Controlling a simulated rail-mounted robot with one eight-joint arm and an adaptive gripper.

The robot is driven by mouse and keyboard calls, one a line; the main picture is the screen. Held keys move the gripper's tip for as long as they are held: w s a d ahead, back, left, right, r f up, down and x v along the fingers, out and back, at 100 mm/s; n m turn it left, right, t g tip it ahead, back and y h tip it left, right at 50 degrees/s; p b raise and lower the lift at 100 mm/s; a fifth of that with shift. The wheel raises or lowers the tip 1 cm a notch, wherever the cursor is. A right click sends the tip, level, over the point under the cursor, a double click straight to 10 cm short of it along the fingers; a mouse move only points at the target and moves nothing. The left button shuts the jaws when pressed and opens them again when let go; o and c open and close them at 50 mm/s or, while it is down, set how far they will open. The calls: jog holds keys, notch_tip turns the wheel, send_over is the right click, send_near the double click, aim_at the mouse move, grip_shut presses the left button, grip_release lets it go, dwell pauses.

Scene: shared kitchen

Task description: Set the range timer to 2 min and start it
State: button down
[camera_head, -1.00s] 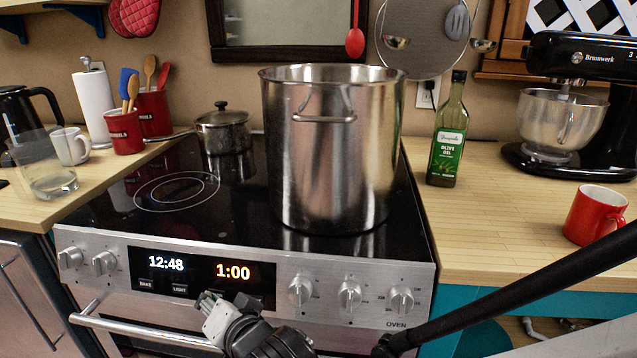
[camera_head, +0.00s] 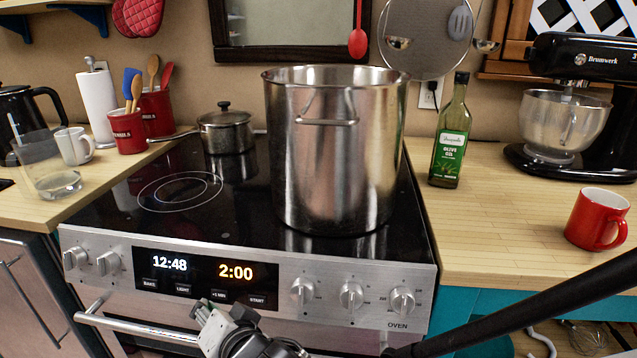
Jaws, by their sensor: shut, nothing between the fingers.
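The range (camera_head: 330,268) has a black control panel on its front. The clock (camera_head: 169,264) reads 12:48 in white. The timer display (camera_head: 236,272) reads 2:00 in orange. Below them is a row of buttons: BAKE (camera_head: 150,283), LIGHT (camera_head: 183,289), +1 MIN (camera_head: 219,295) and START (camera_head: 257,300). My gripper (camera_head: 206,308) is shut and empty, just below the panel, with its tip a little under the +1 MIN button. It looks apart from the button, though the exact gap is hard to judge.
Several knobs (camera_head: 351,296) flank the panel, and the oven door handle (camera_head: 150,333) runs below. A large steel pot (camera_head: 335,170) and a small lidded pot (camera_head: 226,132) stand on the cooktop. A red mug (camera_head: 596,218) and an oil bottle (camera_head: 450,140) stand on the right counter.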

jog(key=s, duration=0.1)
jog(key=s+r+p, duration=0.1)
jog(key=s, duration=0.2)
jog(key=shift+s+a+r, duration=0.15)
jog(key=shift+s+r, duration=0.05)
jog(key=shift+r, duration=0.05)
dwell(0.5)
